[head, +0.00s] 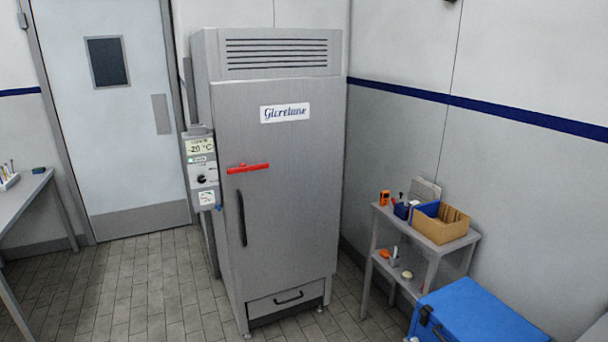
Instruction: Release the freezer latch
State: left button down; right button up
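A tall grey freezer (285,225) stands in the corner with its door closed. A red latch (248,168) lies nearly level across the left edge of the door, at upper-middle height. A dark vertical handle (242,218) sits below the latch on the same side. A control panel (202,170) reading about -20 °C is mounted on the freezer's left side. Neither of my grippers shows in the head view, so I cannot see whether they are open or shut.
A grey shelf unit (437,252) with a cardboard box (440,228) stands right of the freezer. A blue cooler (475,318) is at the lower right. A table (22,205) is at the left edge. Tiled floor (150,280) lies clear left of the freezer.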

aim_at(242, 168)
jog(key=i+j+z, duration=0.35)
jog(key=i, duration=0.15)
jog(key=i+j+z, duration=0.4)
jog(key=i+j, duration=0.15)
jog(key=i, duration=0.15)
jog(key=i+j, duration=0.2)
jog(key=i, duration=0.1)
